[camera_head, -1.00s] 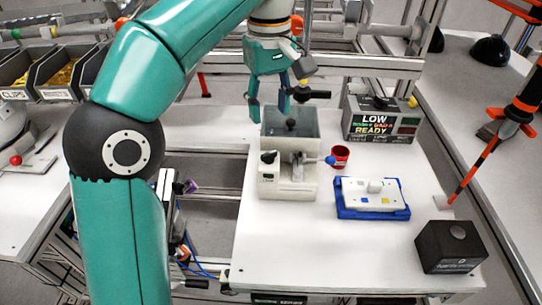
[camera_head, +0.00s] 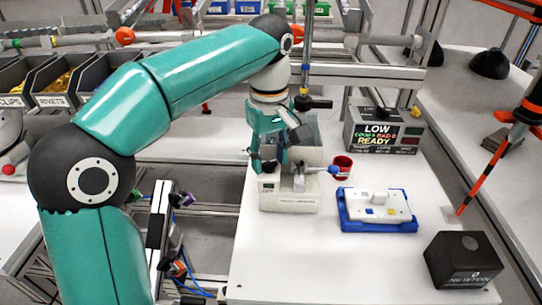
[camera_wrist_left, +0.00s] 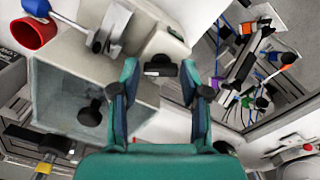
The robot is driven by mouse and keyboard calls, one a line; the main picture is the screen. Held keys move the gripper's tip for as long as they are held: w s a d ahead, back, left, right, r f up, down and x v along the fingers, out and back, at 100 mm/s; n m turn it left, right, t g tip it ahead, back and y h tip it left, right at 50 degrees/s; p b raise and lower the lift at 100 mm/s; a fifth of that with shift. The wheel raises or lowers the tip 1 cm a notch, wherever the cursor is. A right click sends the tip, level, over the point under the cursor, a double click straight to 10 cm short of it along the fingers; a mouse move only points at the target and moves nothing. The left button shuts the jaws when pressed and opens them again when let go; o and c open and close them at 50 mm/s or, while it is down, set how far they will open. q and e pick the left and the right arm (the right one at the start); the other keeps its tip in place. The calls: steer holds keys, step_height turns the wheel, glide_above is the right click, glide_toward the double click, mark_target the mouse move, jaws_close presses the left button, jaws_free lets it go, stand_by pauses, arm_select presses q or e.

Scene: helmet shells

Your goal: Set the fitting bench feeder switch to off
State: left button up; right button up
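The feeder (camera_head: 290,200) is a pale box with a grey open hopper behind it, standing on the white bench (camera_head: 330,262). Its black switch lever (camera_wrist_left: 160,66) shows on the pale housing in the left wrist view; in the head view the switch (camera_head: 268,167) is partly covered by my fingers. My left gripper (camera_head: 269,163) reaches down over the feeder's left side. In the left wrist view the fingers of my left gripper (camera_wrist_left: 160,75) are apart, one on each side of the switch lever. I cannot tell whether they touch it. My right gripper is not in view.
A blue-tipped lever (camera_head: 332,170) sticks out beside a red cup (camera_head: 343,165). A display box (camera_head: 383,130) reading LOW and READY stands behind. A blue tray (camera_head: 378,226) with a white plate and a black box (camera_head: 462,260) are to the right. The bench front is clear.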

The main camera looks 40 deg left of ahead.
arm_select(q)
steer(key=c, duration=0.5)
steer(key=shift+d, duration=0.15)
steer(key=shift+c, duration=0.8)
steer(key=shift+r+m+p, duration=0.2)
steer(key=shift+m+p, duration=1.1)
steer(key=shift+m, duration=0.2)
steer(key=shift+f+m+p, duration=0.1)
steer(key=shift+m+p, duration=0.75)
steer(key=shift+m, duration=0.75)
steer(key=o, duration=0.9)
steer(key=shift+w, duration=0.1)
steer(key=shift+c, duration=0.2)
